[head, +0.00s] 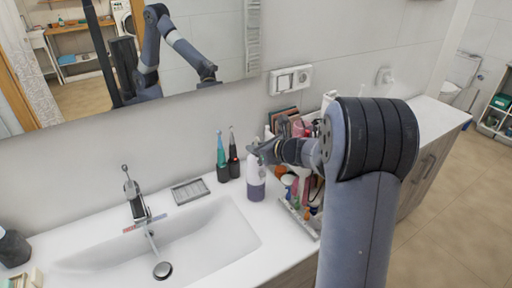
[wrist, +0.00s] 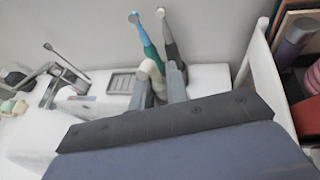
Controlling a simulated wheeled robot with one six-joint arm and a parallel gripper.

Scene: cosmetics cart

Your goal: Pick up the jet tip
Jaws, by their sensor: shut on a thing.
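My gripper (head: 255,148) is at the end of my arm, just above a pale bottle with purplish contents (head: 256,180). In the wrist view, my gripper (wrist: 160,82) is shut on a small cream-coloured curved piece (wrist: 151,72), which shows between the two fingers. I cannot tell for sure from its shape that this is the jet tip; its lower part is hidden by the fingers. A teal slim-topped handle (head: 221,160) and a black one (head: 233,155) stand upright behind, against the wall. They also show beyond the fingers in the wrist view.
A sink (head: 190,236) with a faucet (head: 135,195) lies left, with a grey soap dish (head: 189,191) behind it. A crowded cosmetics organiser (head: 300,218) stands right of the bottle, partly hidden by my arm. The wall and mirror (head: 205,30) bound the back.

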